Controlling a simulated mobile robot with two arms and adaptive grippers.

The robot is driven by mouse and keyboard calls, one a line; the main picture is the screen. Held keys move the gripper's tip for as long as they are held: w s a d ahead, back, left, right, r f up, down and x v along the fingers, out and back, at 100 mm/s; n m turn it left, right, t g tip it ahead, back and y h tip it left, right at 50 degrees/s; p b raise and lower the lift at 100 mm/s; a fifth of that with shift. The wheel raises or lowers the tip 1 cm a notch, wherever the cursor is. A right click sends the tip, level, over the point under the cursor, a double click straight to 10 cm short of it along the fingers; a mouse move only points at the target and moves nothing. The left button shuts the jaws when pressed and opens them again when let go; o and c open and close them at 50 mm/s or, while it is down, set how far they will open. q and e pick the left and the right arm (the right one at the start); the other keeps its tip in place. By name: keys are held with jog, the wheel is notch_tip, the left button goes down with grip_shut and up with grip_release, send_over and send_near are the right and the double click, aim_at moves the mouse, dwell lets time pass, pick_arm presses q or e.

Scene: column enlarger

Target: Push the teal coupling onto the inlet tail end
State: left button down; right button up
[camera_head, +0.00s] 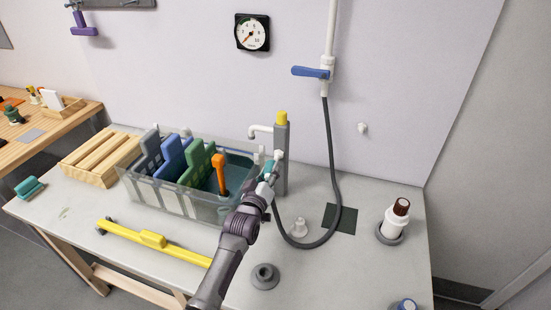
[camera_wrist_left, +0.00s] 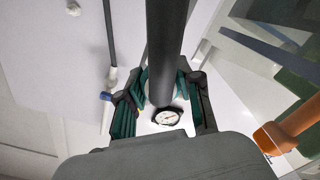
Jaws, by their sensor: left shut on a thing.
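My left gripper (camera_head: 271,176) is beside the grey post (camera_head: 282,150) at the right end of the clear tub. It is shut on the teal coupling (camera_head: 268,181), which shows only as a small teal patch among the fingers. In the left wrist view, teal parts show between the gripper's fingers (camera_wrist_left: 162,100), around and behind a thick dark cylinder (camera_wrist_left: 165,45). A white stub (camera_head: 278,154), seemingly the inlet tail, is on the post just above the gripper. I cannot tell whether coupling and tail touch. My right gripper is not in view.
The dark hose (camera_head: 331,150) hangs from the blue-levered valve (camera_head: 312,72) and loops over the bench towards the gripper. The clear tub (camera_head: 190,205) holds coloured plates and an orange-handled tool (camera_head: 219,170). A yellow bar (camera_head: 152,239) lies in front. A bottle (camera_head: 396,218) stands right.

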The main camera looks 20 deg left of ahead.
pick_arm(q)
jog(key=shift+s+r+p, duration=0.15)
jog(key=shift+s+p, duration=0.25)
jog(key=shift+p, duration=0.1)
jog(key=s+p, duration=0.3)
jog(key=s, duration=0.2)
jog(key=shift+s, duration=0.25)
